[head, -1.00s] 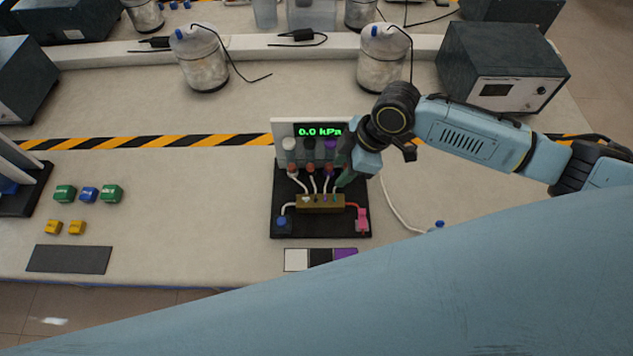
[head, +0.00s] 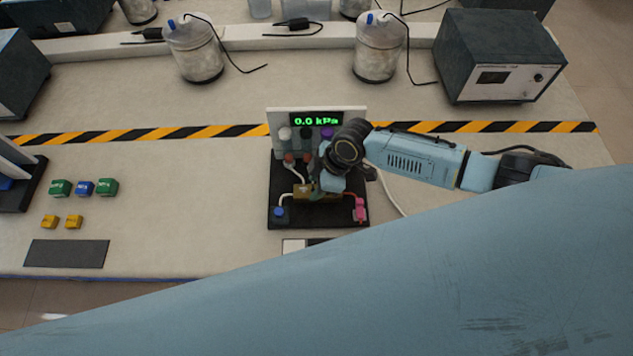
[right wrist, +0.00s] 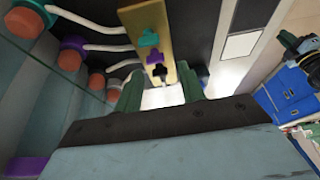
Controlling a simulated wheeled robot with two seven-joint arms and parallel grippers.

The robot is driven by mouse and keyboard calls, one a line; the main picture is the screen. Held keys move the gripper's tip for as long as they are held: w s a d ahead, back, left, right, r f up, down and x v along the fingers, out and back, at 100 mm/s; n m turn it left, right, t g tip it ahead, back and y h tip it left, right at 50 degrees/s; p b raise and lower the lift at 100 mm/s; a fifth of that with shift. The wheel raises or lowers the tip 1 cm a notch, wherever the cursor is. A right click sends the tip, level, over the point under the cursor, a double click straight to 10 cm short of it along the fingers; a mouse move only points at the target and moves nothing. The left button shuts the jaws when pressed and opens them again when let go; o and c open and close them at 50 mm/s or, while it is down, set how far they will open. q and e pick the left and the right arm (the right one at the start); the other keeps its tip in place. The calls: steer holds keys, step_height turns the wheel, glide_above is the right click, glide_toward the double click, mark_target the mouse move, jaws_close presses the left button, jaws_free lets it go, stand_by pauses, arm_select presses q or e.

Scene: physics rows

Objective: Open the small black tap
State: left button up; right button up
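The small black tap (right wrist: 159,72) sits on the gold block (right wrist: 147,22) in the right wrist view, beside a purple tap (right wrist: 155,57) and a teal tap (right wrist: 148,38). My right gripper (right wrist: 160,88) is open, with its green fingertips one on either side of the black tap's end of the block. I cannot tell whether they touch the tap. In the head view my right gripper (head: 315,180) is over the gold block (head: 302,191) and hides the taps' middle and right part. My left gripper is not in view.
The block is on a black board (head: 318,221) with a display (head: 316,121) reading 0.0 kPa. White tubes, a blue knob (head: 280,213) and a pink fitting (head: 360,208) are close by. Green, blue and yellow blocks lie to the left; the bench between is clear.

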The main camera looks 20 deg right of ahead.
steer(key=shift+c, duration=0.3)
jaws_close()
steer(key=shift+w+f+n+g+b, duration=0.2)
steer(key=shift+n+g+b, duration=0.2)
steer(key=shift+n+b, duration=0.8)
steer(key=shift+r+n+g+b, duration=0.15)
steer(key=shift+n+g+b, duration=0.35)
steer(key=shift+n+b, duration=0.5)
steer(key=shift+o, duration=0.3)
jaws_free()
steer(key=shift+d+r, duration=0.1)
steer(key=shift+r, duration=0.05)
